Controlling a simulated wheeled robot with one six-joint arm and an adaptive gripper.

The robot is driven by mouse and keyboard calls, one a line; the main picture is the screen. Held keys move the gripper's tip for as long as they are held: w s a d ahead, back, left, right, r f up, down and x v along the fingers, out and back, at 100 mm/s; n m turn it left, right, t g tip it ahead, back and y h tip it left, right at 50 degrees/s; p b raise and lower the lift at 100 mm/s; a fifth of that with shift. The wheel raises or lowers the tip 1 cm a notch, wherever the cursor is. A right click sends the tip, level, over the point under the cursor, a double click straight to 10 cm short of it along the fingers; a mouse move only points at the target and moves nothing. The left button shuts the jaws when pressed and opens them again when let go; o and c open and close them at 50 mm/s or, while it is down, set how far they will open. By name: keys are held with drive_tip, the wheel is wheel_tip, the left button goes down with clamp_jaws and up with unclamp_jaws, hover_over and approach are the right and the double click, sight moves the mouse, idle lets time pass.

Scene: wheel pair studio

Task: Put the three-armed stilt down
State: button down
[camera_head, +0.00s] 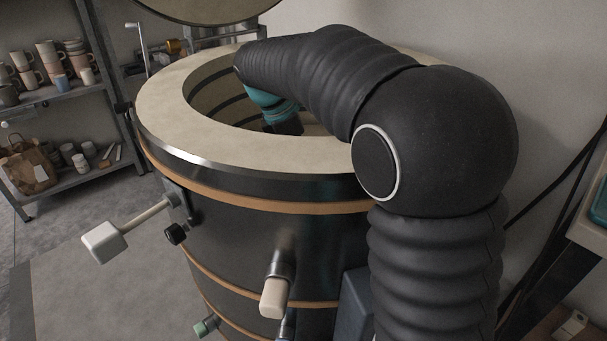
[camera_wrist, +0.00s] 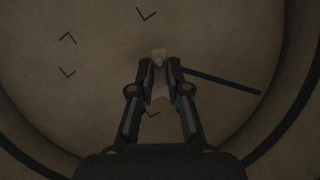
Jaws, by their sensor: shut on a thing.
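My gripper (camera_wrist: 160,70) shows in the wrist view, pointing down inside the round kiln. Its fingers are shut on a small pale piece, the stilt (camera_wrist: 159,56), whose tip shows just past the fingertips. The fingers hide most of it, so I cannot make out its three arms. Below it is the kiln's dim brown floor (camera_wrist: 100,95); I cannot tell whether the stilt touches it. In the head view my arm reaches over the rim of the kiln (camera_head: 165,110), and the gripper's tips are hidden inside.
Several dark chevron marks (camera_wrist: 67,72) and a dark blue strip (camera_wrist: 225,80) show on the kiln floor. The curved wall surrounds it closely. The kiln's lid (camera_head: 210,8) is raised at the back. Shelves with cups (camera_head: 52,58) stand at the left.

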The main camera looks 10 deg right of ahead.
drive_tip(key=shift+a+f, duration=0.2)
drive_tip(key=shift+f, duration=0.2)
drive_tip(key=shift+f+b, duration=0.45)
drive_tip(key=shift+f, duration=1.25)
drive_tip(key=shift+f, duration=0.15)
drive_tip(key=c, duration=1.1)
unclamp_jaws()
drive_tip(key=shift+c, duration=0.2)
drive_tip(key=shift+a+r+p, duration=0.1)
drive_tip(key=shift+r+p, duration=0.5)
drive_tip(key=shift+r, duration=0.1)
drive_tip(key=p+v, duration=0.7)
drive_tip(key=v, duration=0.4)
drive_tip(key=shift+p, duration=0.3)
